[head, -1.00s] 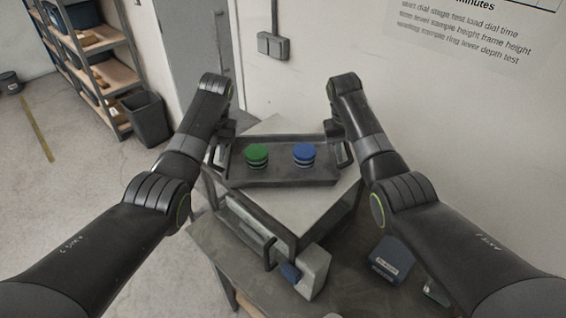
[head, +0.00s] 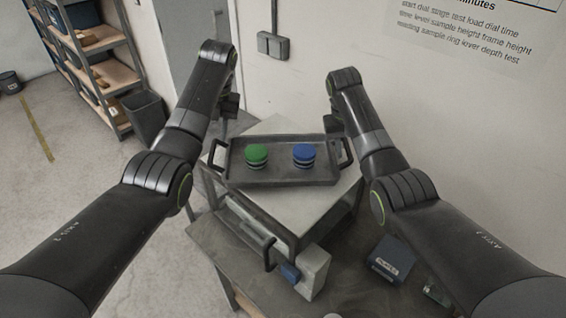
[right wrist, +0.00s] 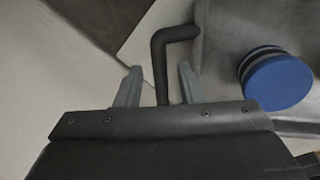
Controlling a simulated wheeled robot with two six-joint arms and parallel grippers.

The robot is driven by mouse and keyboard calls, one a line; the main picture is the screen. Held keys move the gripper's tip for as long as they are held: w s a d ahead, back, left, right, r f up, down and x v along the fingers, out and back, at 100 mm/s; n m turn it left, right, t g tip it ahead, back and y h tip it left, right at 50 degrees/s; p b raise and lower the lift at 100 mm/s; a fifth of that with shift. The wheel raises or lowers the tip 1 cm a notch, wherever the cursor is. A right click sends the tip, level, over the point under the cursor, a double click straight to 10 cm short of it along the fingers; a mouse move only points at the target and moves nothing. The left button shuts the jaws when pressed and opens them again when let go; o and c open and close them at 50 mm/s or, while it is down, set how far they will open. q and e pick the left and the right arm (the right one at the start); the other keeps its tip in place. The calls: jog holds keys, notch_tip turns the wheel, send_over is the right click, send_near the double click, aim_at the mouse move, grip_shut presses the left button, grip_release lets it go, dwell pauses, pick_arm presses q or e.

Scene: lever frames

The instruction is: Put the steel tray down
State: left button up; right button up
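The dark steel tray (head: 280,174) lies level on the pale top of the lever frame (head: 300,209) and appears to rest on it. It carries a green disc stack (head: 257,156) and a blue disc stack (head: 304,155). My left gripper (head: 230,104) is above and behind the tray's left handle (head: 215,155), clear of it; its fingers are too unclear to read. My right gripper (right wrist: 157,80) is open in the right wrist view, its fingers on either side of the tray's right handle (right wrist: 161,62), with gaps to it. The blue stack (right wrist: 277,80) also shows there.
A dark bench (head: 212,241) carries the frame. A blue labelled block (head: 390,260) sits on it at right. A wall with a grey socket box (head: 273,46) is behind. A bin (head: 145,115) and shelving (head: 100,70) stand at the back left.

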jog(key=v, duration=0.6)
jog(key=shift+r, duration=0.15)
